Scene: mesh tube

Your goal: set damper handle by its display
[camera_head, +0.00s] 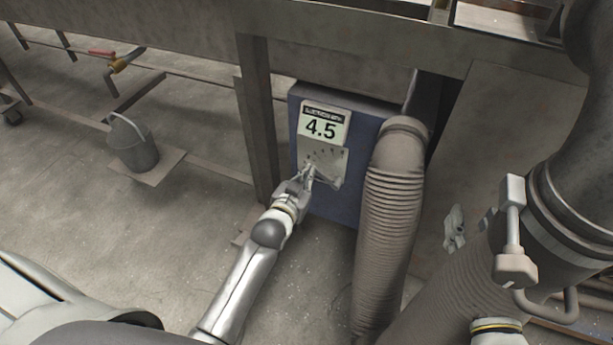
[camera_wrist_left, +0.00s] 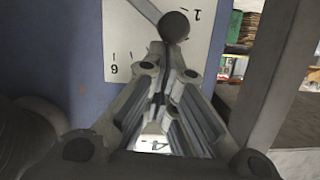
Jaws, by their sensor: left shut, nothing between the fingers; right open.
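A blue panel (camera_head: 345,115) carries a display (camera_head: 322,126) reading 4.5, with a pale dial plate (camera_head: 326,160) below it. In the left wrist view the dial plate (camera_wrist_left: 125,55) shows tick marks and numerals. The damper handle (camera_wrist_left: 174,26) is a grey bar with a dark round knob, crossing the plate. My left gripper (camera_head: 311,176) is shut and empty, in front of the dial. Its fingertips (camera_wrist_left: 172,52) are right at the knob; I cannot tell whether they touch it. My right gripper (camera_head: 455,228) is open and empty at the right, beside the large duct.
A ribbed hose (camera_head: 390,210) stands close right of the panel. A large pipe with a clamp (camera_head: 513,230) fills the right side. A steel post (camera_head: 258,120) stands left of the panel. A bucket (camera_head: 133,143) is at the left, with open floor around it.

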